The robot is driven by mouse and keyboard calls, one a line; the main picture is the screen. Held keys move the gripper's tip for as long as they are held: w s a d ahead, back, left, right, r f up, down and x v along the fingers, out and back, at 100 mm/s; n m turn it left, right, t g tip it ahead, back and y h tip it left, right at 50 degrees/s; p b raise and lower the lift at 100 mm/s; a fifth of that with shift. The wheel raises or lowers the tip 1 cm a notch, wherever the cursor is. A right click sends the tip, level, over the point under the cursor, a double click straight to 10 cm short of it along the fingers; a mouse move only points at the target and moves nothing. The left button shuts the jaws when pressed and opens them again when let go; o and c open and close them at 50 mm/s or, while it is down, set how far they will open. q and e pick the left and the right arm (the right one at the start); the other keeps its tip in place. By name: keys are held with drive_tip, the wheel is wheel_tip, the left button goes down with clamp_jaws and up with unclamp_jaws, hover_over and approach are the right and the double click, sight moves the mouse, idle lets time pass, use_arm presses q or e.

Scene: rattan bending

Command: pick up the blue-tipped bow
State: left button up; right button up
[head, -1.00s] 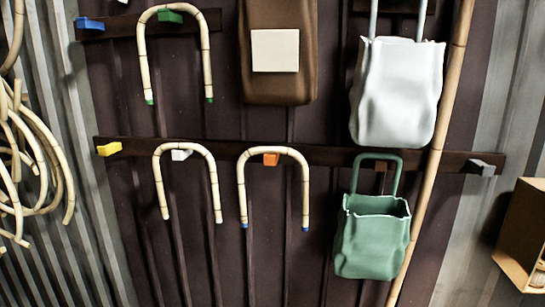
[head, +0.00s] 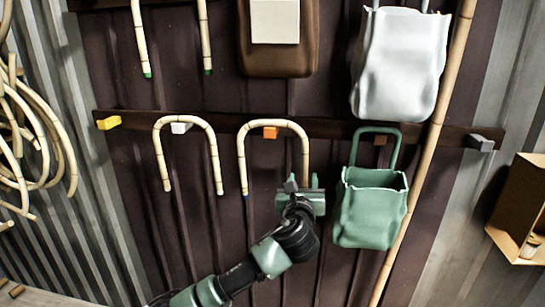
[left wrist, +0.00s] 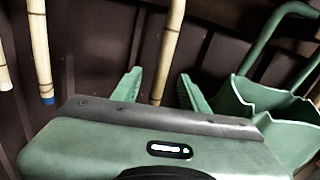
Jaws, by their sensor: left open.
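The blue-tipped bow (head: 242,160) is a pale, arch-shaped cane hanging from an orange peg (head: 270,133) on the lower dark rail. In the left wrist view its left leg (left wrist: 40,50) ends in a blue tip (left wrist: 47,101). Its right leg (left wrist: 172,40) appears between my fingers, and that leg's tip is hidden behind my gripper. My left gripper (head: 303,182) is open at the lower end of the right leg. It also shows in the left wrist view (left wrist: 160,80). Whether the fingers touch the cane, I cannot tell. My right gripper is out of view.
A green bag (head: 370,210) hangs close right of my left gripper. A white-tipped bow (head: 160,160) hangs to the left on a white peg (head: 181,127). A green-tipped bow (head: 141,45) and a grey-white bag (head: 400,65) hang above.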

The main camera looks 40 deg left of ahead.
sight(303, 170)
use_arm(q)
drive_tip(key=shift+w+a+r+m+p, duration=0.2)
drive_tip(key=shift+w+a+r, duration=0.1)
drive_tip(key=shift+w+a, duration=0.25)
drive_tip(key=shift+w+a+r+m+p, duration=0.1)
drive_tip(key=shift+w+a+r+m, duration=0.15)
drive_tip(key=shift+w, duration=0.4)
drive_tip(key=p+x, duration=0.1)
drive_tip(key=x, duration=0.4)
drive_tip(key=shift+d+p, duration=0.1)
drive_tip(key=shift+p, duration=0.2)
drive_tip(key=shift+w+f, duration=0.1)
drive_tip(key=shift+w, duration=0.2)
clamp_jaws()
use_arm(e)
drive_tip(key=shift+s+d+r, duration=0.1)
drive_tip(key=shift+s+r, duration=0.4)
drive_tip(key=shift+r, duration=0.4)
